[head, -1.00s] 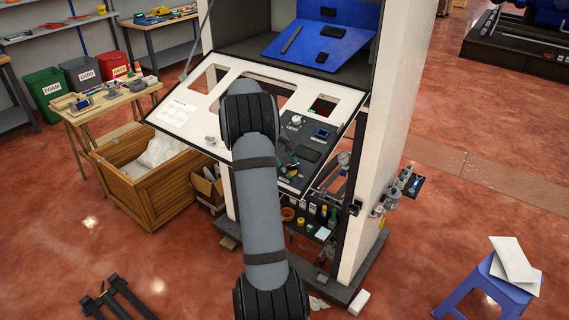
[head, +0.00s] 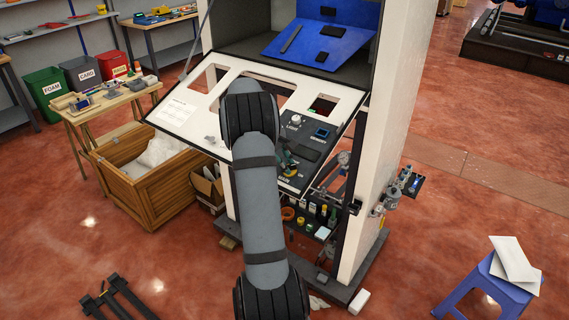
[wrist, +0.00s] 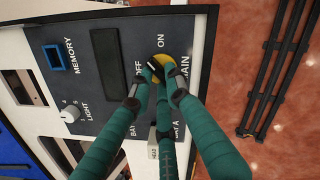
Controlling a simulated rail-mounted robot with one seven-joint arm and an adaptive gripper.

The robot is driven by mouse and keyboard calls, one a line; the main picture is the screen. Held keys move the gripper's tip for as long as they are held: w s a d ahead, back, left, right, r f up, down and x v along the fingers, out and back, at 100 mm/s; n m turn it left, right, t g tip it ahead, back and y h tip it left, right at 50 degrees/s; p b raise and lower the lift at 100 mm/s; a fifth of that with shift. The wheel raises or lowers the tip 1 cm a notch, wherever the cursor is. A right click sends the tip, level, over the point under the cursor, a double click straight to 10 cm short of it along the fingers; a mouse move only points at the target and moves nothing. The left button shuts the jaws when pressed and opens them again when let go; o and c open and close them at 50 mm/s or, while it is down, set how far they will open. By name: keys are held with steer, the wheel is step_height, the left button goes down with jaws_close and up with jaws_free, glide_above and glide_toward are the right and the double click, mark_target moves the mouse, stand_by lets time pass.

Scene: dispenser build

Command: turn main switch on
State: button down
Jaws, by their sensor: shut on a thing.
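The main switch (wrist: 160,60) is a round knob, yellow with a black part, on the dark control panel (wrist: 87,88). The words OFF, ON and MAIN are printed around it. My gripper (wrist: 155,74) has teal fingers that close together on the knob in the wrist view. The fingertips hide part of it, so I cannot tell for sure which way it points. In the head view my gripper (head: 286,163) is at the panel's lower part, partly hidden behind my arm.
A display (wrist: 106,64), a blue-rimmed MEMORY socket (wrist: 54,58) and a white LIGHT knob (wrist: 70,113) share the panel. The tilted white board (head: 180,122) around it has cutouts. A wooden crate (head: 160,200) stands left, a blue stool (head: 480,285) right.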

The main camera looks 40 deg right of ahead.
steer(key=shift+m, duration=0.3)
steer(key=m, duration=0.2)
steer(key=m+p, duration=0.1)
steer(key=m, duration=0.1)
steer(key=shift+d+r+y, duration=0.15)
steer(key=shift+d+y, duration=0.05)
steer(key=shift+y, duration=0.1)
steer(key=shift+d+m+g, duration=0.1)
steer(key=shift+m+g, duration=0.2)
steer(key=shift+m, duration=1.4)
steer(key=c, duration=1.7)
jaws_free()
steer(key=shift+o, duration=0.2)
steer(key=v, duration=1.2)
